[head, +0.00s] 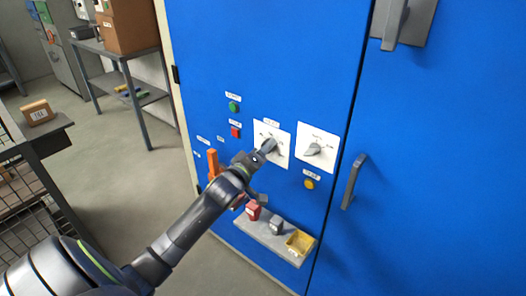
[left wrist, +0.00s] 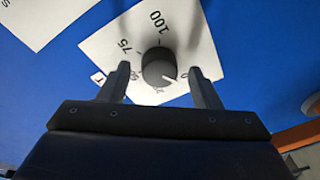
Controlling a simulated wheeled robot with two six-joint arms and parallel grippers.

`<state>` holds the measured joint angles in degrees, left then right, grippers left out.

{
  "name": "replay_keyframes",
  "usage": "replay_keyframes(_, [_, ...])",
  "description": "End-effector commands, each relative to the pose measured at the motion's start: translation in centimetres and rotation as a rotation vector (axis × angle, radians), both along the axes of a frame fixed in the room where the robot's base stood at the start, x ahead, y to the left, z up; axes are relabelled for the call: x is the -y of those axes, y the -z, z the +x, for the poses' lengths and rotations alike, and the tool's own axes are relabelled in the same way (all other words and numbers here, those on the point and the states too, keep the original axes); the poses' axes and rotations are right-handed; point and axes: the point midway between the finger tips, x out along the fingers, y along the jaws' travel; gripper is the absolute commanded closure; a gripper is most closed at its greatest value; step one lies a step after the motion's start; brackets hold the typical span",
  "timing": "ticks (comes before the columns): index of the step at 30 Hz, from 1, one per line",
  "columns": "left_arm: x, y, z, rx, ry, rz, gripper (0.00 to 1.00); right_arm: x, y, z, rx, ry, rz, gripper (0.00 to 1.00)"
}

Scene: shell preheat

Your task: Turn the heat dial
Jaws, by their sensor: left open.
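The dial in front of my left gripper is a dark round knob (left wrist: 158,66) on a white plate (head: 283,158) on the blue cabinet. Its scale, seen rotated in the left wrist view, includes 75 and 100. A white pointer mark on the knob faces the lower right of that view, near the low end. My left gripper (head: 266,147) is open, with one finger on each side of the knob in the left wrist view (left wrist: 160,72). I cannot tell whether the fingers touch it. In the head view the gripper partly hides the dial. My right gripper is not in view.
A second white plate with a grey knob (head: 313,149) sits just right. Green (head: 234,107) and red (head: 236,132) buttons, a yellow button (head: 309,184) and an orange handle (head: 213,164) are nearby. A shelf (head: 261,237) below holds small blocks and a yellow tray (head: 300,242).

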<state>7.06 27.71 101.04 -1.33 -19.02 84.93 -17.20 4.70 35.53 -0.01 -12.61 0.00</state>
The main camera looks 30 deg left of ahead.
Motion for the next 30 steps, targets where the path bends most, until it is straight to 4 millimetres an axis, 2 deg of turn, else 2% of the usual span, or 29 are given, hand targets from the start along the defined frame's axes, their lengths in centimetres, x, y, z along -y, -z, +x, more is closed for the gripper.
replay_keyframes(8, [0.01, -0.02, 0.13, 0.001, 0.001, 0.0, 0.42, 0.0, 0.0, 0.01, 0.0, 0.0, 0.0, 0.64])
replay_keyframes(18, [0.0, -0.01, 0.1, 0.0, 0.0, 0.0, 0.85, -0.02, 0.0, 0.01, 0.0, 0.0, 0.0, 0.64])
replay_keyframes(30, [-0.02, 0.02, 0.1, 0.005, -0.001, 0.077, 0.87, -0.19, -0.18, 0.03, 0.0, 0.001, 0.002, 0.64])
